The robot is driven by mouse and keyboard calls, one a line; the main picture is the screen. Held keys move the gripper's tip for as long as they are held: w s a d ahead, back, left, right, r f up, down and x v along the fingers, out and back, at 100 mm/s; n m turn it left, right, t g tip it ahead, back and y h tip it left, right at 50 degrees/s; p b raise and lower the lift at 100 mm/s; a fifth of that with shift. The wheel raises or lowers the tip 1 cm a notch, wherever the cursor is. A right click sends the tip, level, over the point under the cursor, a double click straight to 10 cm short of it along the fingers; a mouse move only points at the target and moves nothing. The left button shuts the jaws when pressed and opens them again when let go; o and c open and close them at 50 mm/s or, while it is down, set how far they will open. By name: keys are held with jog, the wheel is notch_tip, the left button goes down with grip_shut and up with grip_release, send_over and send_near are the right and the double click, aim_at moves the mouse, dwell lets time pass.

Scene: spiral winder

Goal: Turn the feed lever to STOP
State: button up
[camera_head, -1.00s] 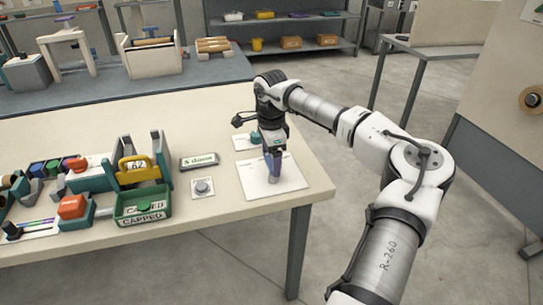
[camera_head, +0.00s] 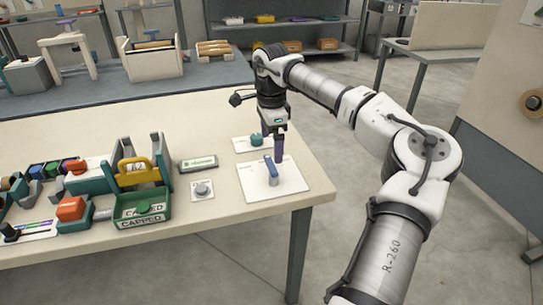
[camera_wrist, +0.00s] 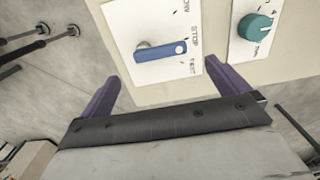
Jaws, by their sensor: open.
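The feed lever is a blue handle (camera_wrist: 160,51) on a grey pivot, mounted on a white plate (camera_wrist: 186,15) with printed labels, one reading STOP. In the head view the lever (camera_head: 271,170) stands near the table's right end. In the wrist view the handle lies beside the STOP print; I cannot tell whether it points exactly at a mark. My gripper (camera_wrist: 172,85) is open, its two purple fingers wide apart and empty. In the head view my gripper (camera_head: 275,150) is just above and behind the lever, apparently apart from it.
A teal knob (camera_wrist: 255,26) on its own white plate sits beside the lever plate. A grey round button (camera_head: 202,188), a small display (camera_head: 198,163) and a green CAPPED bin (camera_head: 143,208) stand to the left. The table's right edge is close.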

aim_at(271, 163)
notch_tip(271, 163, up, 8)
jog(key=shift+f, duration=0.15)
